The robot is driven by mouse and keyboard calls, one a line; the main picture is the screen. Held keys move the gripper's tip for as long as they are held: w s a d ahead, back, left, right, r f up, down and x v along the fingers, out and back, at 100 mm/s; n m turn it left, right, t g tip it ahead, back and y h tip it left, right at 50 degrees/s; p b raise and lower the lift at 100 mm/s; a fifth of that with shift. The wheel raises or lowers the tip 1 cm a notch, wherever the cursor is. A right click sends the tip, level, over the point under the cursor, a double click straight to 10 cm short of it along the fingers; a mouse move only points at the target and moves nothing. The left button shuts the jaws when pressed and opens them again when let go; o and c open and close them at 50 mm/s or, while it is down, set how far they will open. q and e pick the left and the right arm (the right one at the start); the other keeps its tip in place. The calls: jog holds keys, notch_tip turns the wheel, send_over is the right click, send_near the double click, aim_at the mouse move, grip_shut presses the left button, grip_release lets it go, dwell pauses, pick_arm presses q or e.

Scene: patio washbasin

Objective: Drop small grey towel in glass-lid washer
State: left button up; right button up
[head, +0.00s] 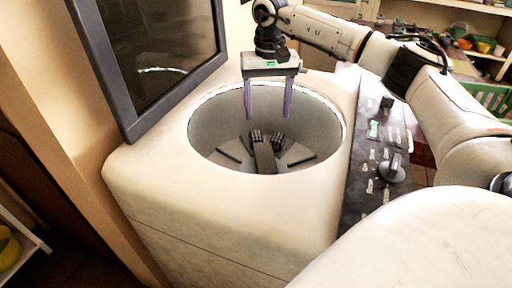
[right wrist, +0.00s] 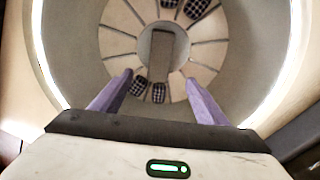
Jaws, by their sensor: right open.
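The washer (head: 240,208) is a cream top-loading machine with a round open drum (head: 215,125). Its dark-framed glass lid (head: 150,60) stands raised at the left. My right gripper (head: 267,114) points down into the drum mouth, its two purple fingers apart with nothing between them. It also shows in the right wrist view (right wrist: 159,80). Dark checkered patches (right wrist: 197,8) lie at the drum bottom around the central grey bar (right wrist: 161,50). I cannot tell whether these are cloth or drum parts. I make out no clear grey towel elsewhere. My left gripper is out of view.
A dark control panel (head: 372,165) with a knob (head: 391,170) runs along the washer's right side. A wall and dark doorway are at the left. Shelves with bowls (head: 482,45) and a green chair (head: 487,97) are at the back right.

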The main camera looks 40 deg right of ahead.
notch_tip(320, 180, up, 9)
dwell(0.3)
jog(key=shift+s, duration=0.1)
dwell(0.4)
